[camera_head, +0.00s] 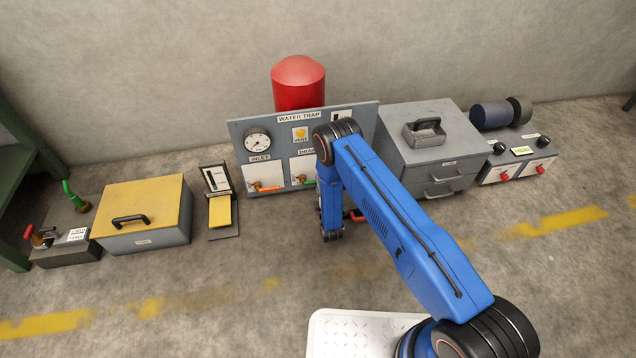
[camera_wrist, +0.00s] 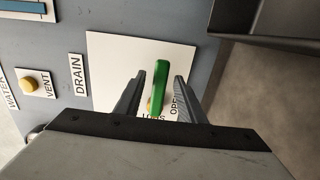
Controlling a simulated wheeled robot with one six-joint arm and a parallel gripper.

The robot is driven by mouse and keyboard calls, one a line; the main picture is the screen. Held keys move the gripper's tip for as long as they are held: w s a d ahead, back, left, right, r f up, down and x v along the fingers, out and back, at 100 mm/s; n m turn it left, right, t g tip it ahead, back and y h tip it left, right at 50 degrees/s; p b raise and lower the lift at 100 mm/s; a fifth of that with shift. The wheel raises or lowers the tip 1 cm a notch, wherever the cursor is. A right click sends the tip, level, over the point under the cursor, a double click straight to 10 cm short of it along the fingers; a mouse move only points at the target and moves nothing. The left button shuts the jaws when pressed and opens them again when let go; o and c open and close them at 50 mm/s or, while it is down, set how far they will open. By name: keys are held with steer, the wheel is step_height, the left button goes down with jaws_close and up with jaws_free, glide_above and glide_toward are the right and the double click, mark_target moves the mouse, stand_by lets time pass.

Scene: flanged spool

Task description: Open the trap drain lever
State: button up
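The drain lever is a green handle (camera_wrist: 161,82) on a white plate (camera_wrist: 112,50) beside the DRAIN label (camera_wrist: 77,75) in the wrist view. It points toward the top of that picture. My gripper (camera_wrist: 159,78) is open, with one finger on each side of the green handle. A gap shows between the handle and each finger. The lever's base and part of the lettering around it are hidden behind the gripper. In the head view the water trap panel (camera_head: 240,150) stands upright, and my arm covers its right part and most of the drain plate.
Left of the drain is the inlet valve (camera_head: 265,187) with an orange-red handle. A yellow vent knob (camera_wrist: 29,84) sits on the panel. A grey drawer cabinet (camera_head: 440,135) stands close on the panel's right. A small stand with a yellow plate (camera_head: 220,211) is at its left.

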steer(key=shift+x, duration=1)
jaws_close()
